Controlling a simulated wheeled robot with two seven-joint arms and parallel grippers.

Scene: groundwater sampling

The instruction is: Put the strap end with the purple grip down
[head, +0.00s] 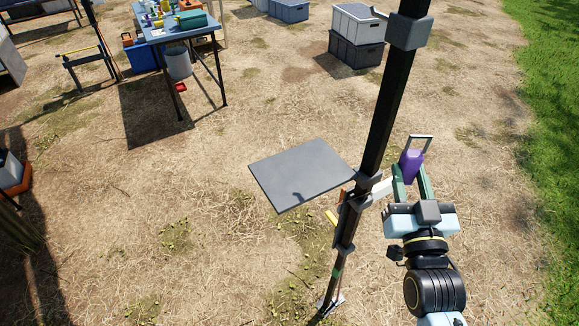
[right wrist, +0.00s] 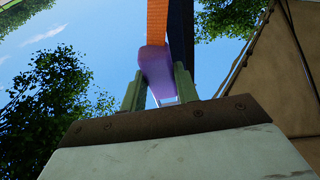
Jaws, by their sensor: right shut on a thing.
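The purple grip (head: 411,164) of the strap end is between the green fingers of my right gripper (head: 411,182), which is shut on it. A grey metal loop stands up above the grip in the head view. In the right wrist view the purple grip (right wrist: 155,70) sits between the fingers (right wrist: 157,90), with an orange strap (right wrist: 157,22) running up from it. The gripper is just right of a dark slanting post (head: 385,110), held above the ground. My left gripper is not in view.
A flat grey plate (head: 300,173) is left of the post, with a clamp-like bracket and yellow piece beside it. A blue table (head: 170,35) with bottles and boxes stands at the upper left. Grey crates (head: 356,48) stand at the back. Dry open ground lies between.

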